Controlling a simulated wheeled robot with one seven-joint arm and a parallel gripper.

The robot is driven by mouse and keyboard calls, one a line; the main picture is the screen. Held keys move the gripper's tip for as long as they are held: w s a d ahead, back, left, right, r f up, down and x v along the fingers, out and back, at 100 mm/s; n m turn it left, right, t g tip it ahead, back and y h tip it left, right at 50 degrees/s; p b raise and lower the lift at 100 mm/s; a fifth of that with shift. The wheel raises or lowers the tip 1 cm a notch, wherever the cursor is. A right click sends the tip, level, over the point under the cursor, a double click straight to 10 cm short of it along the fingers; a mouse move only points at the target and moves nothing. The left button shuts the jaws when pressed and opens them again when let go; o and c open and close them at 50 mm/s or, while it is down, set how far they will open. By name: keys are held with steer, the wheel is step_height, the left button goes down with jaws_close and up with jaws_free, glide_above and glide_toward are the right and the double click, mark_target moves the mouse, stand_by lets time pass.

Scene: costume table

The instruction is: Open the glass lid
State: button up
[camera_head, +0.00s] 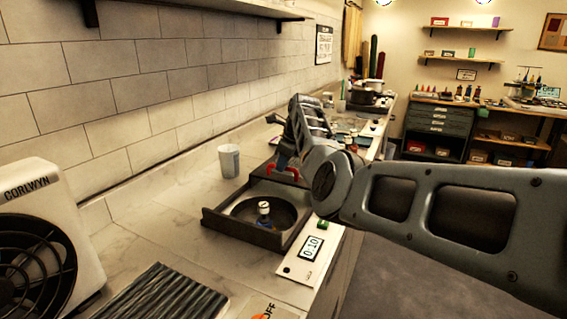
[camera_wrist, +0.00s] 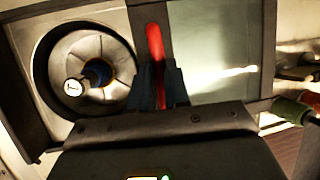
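The device is a dark square housing (camera_head: 232,226) with a round metal bowl and a white-capped spindle (camera_head: 264,208). The bowl and spindle also show uncovered in the wrist view (camera_wrist: 72,87). The glass lid (camera_wrist: 212,48) is a pale greenish pane with a dark frame, beside the bowl in the wrist view. Its red handle (camera_wrist: 155,50) runs along the frame edge and shows in the head view (camera_head: 282,163) at the housing's far side. My gripper (camera_wrist: 160,88) has its blue fingers closed around the handle. My wrist hides much of the lid in the head view.
A white cup (camera_head: 229,161) stands behind the housing near the tiled wall. A white panel with a 0:10 display (camera_head: 311,249) and green button is at the front right. A CORLWYN fan unit (camera_head: 42,225) and dark ribbed mat (camera_head: 160,296) are at the left.

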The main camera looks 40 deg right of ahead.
steer(key=o, duration=0.4)
steer(key=shift+o, duration=0.2)
steer(key=v, duration=0.7)
steer(key=shift+s+r+b, duration=0.15)
steer(key=shift+r+b, duration=0.15)
steer(key=shift+r, duration=0.1)
steer(key=shift+a, duration=0.1)
